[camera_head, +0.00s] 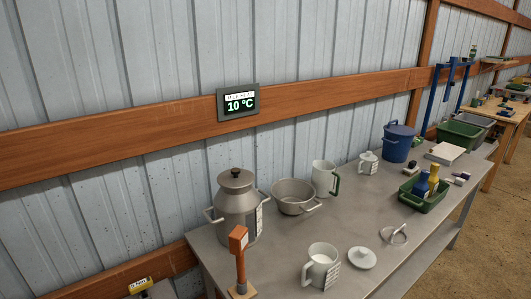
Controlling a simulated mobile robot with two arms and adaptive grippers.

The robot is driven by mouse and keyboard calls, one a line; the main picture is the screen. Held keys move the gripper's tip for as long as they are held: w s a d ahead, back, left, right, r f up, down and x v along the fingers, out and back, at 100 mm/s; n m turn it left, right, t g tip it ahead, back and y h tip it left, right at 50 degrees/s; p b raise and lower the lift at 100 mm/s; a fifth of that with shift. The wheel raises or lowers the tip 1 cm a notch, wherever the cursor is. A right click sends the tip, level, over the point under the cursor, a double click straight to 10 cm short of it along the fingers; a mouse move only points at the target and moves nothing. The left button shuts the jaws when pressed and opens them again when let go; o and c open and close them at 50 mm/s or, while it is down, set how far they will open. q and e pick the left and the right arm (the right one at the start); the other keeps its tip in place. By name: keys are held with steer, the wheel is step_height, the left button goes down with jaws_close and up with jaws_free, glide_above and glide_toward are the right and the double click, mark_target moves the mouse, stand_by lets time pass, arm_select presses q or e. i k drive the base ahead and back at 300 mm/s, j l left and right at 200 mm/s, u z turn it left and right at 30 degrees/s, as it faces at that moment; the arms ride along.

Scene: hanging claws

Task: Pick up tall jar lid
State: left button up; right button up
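A tall grey metal jar (238,213) with two side handles and a paper label stands at the left end of the grey table. Its lid (236,181), with a dark round knob, sits on top. A separate white round lid (362,257) with a small knob lies flat on the table near the front edge, beside a white open jug (321,265) with a handle and label. I cannot tell from the picture alone which lid the task names. Neither of my grippers is in view.
The table (285,237) also holds a metal pot (293,196), a white pitcher (325,178), a small lidded white jar (368,162), a blue lidded pot (398,142) and a green tray (424,196) with bottles. An orange-topped post (239,258) stands at the front left.

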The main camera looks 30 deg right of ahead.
mark_target(361, 257)
steer(key=z, duration=1.65)
